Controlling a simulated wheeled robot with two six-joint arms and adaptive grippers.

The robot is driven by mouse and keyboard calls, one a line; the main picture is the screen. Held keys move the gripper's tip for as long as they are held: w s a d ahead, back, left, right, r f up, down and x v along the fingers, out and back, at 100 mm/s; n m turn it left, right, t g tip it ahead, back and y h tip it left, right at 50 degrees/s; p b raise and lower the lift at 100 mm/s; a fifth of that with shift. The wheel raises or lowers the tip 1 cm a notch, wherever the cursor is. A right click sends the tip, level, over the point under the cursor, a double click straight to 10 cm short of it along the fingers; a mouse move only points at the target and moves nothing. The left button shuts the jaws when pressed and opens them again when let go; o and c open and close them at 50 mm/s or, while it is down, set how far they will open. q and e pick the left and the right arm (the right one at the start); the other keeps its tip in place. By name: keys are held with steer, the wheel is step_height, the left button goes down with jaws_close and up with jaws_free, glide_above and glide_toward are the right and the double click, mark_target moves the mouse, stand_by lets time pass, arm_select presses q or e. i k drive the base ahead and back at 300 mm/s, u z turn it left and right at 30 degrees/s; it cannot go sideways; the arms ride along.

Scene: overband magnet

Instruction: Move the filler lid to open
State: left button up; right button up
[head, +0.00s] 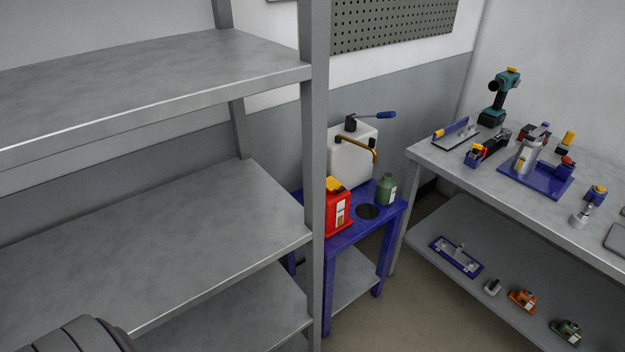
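A white tank (350,160) stands on a small blue table behind the shelf post. On its top are a dark fitting (351,123) with a blue-handled lever (385,115) pointing right, and a curved brass-coloured pipe or handle (362,147). I cannot tell for certain which part is the filler lid or whether it is open. A red can (338,208) with a yellow top stands in front of the tank, partly behind the post. Neither of my grippers is in view; only a dark grey rounded part, probably mine, shows at the bottom left.
The blue table (345,238) also holds a green bottle (385,190) and a black disc (367,212). A grey shelf rack (180,230) fills the left, its post (314,120) close to the table. A workbench (440,158) with tools, including a drill (497,105), stands right. Floor shows between.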

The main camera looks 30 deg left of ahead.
mark_target(332, 184)
steer(key=u, duration=0.9)
steer(key=i, duration=0.8)
steer(key=u, duration=0.8)
